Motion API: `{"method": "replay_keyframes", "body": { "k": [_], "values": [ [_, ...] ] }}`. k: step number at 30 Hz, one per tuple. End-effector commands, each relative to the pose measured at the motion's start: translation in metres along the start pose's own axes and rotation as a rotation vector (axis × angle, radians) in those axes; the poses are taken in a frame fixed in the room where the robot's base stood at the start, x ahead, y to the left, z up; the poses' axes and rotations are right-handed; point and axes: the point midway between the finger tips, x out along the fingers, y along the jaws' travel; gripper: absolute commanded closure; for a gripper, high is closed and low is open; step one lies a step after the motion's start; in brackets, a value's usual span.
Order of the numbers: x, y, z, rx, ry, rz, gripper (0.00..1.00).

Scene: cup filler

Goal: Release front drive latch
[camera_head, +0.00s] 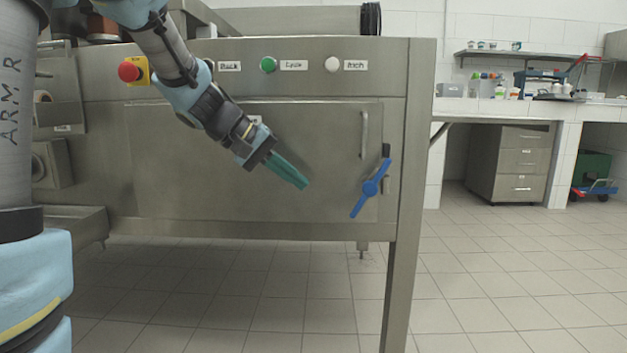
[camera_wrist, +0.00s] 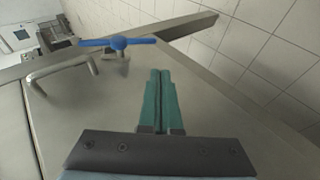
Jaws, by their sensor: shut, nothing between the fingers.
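The blue latch handle (camera_head: 370,188) is a two-armed lever on the right side of the machine's front door (camera_head: 225,165). It stands tilted, its upper end to the right and its lower end to the left. In the wrist view the blue latch handle (camera_wrist: 118,42) shows beyond my fingertips, to their upper left. My gripper (camera_head: 303,185) has green fingers and is shut and empty. It is in front of the door, left of the latch and apart from it. In the wrist view my gripper (camera_wrist: 160,75) shows its two fingers side by side.
A metal door handle (camera_head: 364,135) stands out above the latch; it also shows in the wrist view (camera_wrist: 62,70). A green button (camera_head: 268,65), a white button (camera_head: 332,64) and a red emergency stop (camera_head: 130,71) are on the panel above. The floor right of the machine leg (camera_head: 402,260) is clear.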

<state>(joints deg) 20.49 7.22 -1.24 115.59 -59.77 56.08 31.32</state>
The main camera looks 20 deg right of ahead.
Motion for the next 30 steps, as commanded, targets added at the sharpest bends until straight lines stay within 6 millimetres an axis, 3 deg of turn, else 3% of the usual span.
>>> {"method": "replay_keyframes", "body": {
  "k": [6, 23, 26, 30],
  "values": [
    [-0.024, -0.004, 0.0, -0.001, 0.0, 0.0, 1.0],
    [-0.027, -0.009, 0.002, -0.005, -0.002, -0.01, 1.0],
    [-0.032, -0.027, 0.009, -0.034, -0.007, -0.075, 1.0],
    [-0.055, -0.09, 0.041, -0.118, -0.021, -0.296, 1.0]
  ]
}}
